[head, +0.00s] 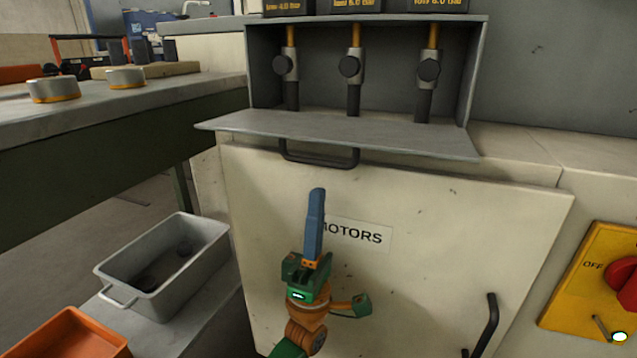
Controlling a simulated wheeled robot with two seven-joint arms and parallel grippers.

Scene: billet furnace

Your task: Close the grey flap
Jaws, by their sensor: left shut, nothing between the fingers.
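The grey flap (340,137) is open, folded down to lie nearly flat in front of a grey box recess (390,90). A dark handle (320,160) hangs under its front edge. Three valves with round dark knobs (349,67) and orange stems stand in the recess, not covered by the flap. My left gripper (316,192) is shut and empty, its blue fingers pointing up in front of the white panel, below the handle and apart from it in the picture. My right gripper is not in view.
The white panel carries a MOTORS label (362,234) and a black handle (484,325). A yellow switch plate (580,285) with a red knob (622,280) is at the right. A grey bin (165,268) and orange bin (68,335) stand lower left, below a workbench (120,104).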

